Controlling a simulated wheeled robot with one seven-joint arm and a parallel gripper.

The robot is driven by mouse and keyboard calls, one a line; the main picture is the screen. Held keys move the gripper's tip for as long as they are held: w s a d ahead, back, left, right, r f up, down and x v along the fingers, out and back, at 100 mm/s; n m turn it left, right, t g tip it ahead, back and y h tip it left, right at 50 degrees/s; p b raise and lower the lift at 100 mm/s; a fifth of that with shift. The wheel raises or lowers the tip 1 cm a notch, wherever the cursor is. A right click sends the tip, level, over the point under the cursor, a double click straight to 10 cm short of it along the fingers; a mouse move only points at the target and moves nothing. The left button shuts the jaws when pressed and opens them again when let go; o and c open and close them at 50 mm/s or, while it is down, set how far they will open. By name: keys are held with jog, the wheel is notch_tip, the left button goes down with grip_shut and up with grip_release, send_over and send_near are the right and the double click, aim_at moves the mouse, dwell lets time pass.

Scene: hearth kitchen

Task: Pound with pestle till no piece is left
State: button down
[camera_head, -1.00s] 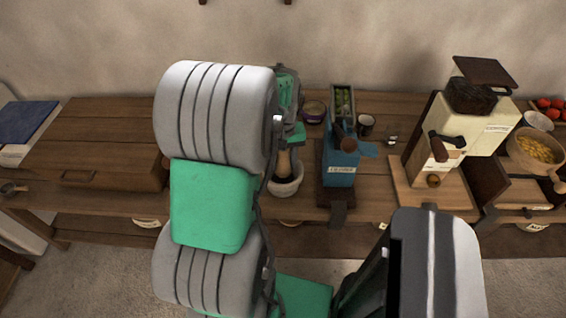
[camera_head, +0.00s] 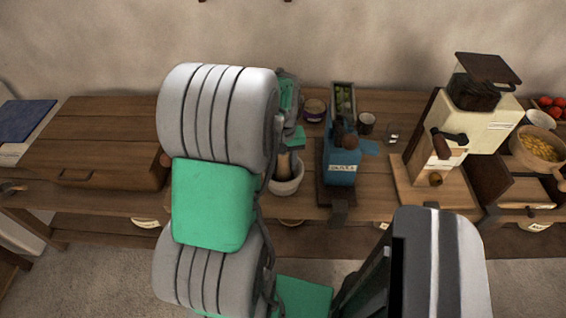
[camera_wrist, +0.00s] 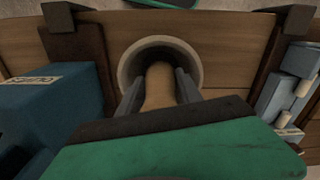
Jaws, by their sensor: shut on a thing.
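The mortar (camera_head: 287,178) is a pale stone bowl on the wooden table, just right of my arm in the head view. The wooden pestle (camera_head: 283,163) stands in it. In the wrist view, my gripper (camera_wrist: 160,90) is shut on the pestle (camera_wrist: 160,88), one finger on each side, with the mortar rim (camera_wrist: 127,66) around its far end. The gripper is mostly hidden by my arm in the head view. The inside of the mortar is dark and mostly covered by the pestle, so I cannot tell whether pieces lie in it.
A blue grinder (camera_head: 341,168) stands close right of the mortar, with a cream mill (camera_head: 462,123) farther right. A wooden box (camera_head: 95,165) is at the left. A small jar (camera_head: 314,108) and a cup (camera_head: 366,122) stand behind.

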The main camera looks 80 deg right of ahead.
jog(key=shift+f+b, duration=0.4)
jog(key=shift+f, duration=0.45)
jog(key=shift+r+p, duration=1.7)
jog(key=shift+r, duration=0.55)
jog(key=shift+r+p, duration=2.5)
jog(key=shift+r, duration=1)
